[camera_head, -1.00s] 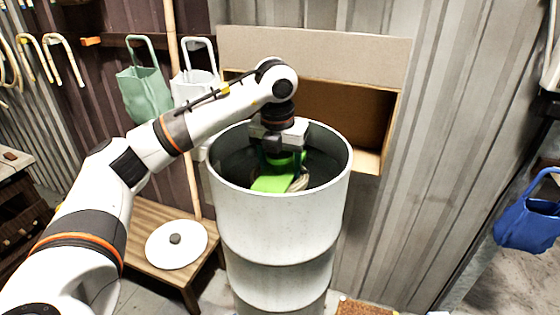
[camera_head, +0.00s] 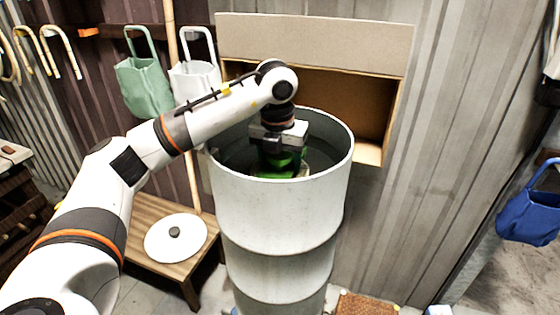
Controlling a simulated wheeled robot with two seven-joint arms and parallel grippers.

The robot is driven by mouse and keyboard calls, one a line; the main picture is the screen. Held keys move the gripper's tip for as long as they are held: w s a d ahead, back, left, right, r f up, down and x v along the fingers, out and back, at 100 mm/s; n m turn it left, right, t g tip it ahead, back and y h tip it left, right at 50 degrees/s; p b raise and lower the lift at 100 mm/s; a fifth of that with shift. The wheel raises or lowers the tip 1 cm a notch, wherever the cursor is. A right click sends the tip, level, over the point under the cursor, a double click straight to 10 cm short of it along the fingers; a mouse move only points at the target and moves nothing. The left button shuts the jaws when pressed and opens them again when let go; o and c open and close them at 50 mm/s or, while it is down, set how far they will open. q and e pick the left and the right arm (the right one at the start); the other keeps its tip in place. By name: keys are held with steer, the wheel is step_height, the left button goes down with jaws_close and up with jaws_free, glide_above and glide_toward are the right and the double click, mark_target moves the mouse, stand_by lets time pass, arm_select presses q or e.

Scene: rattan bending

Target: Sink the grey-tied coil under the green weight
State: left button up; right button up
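My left gripper (camera_head: 280,158) reaches down inside the tall grey-white drum (camera_head: 275,215). Its fingers are around the green weight (camera_head: 272,173), which sits low in the drum, partly in dark liquid (camera_head: 238,158). The gripper body and the drum's near rim hide much of the weight. The fingertips are hidden, but the weight moves down with the gripper. A small pale edge shows beside the weight; I cannot tell whether it is the coil. No grey tie can be made out. My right gripper is not in view.
A round white lid (camera_head: 175,238) lies on a wooden bench (camera_head: 150,205) left of the drum. An open cardboard box (camera_head: 375,110) stands behind it. A green bag (camera_head: 145,88) and a white bag (camera_head: 193,80) hang behind. A blue bag (camera_head: 530,212) hangs at right.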

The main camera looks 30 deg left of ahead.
arm_select(q)
steer(key=shift+f, duration=0.15)
steer(key=o, duration=1.7)
steer(key=shift+f, duration=0.1)
steer(key=r, duration=0.3)
steer(key=r+b, duration=0.1)
steer(key=shift+s+d+r, duration=0.1)
steer(key=shift+s+r, duration=0.1)
steer(key=shift+s, duration=0.05)
steer(key=r, duration=0.2)
steer(key=r+p, duration=0.1)
steer(key=r, duration=0.2)
steer(key=s+r, duration=0.1)
steer(key=r, duration=0.1)
steer(key=shift+d+r, duration=0.1)
steer(key=shift+r, duration=0.3)
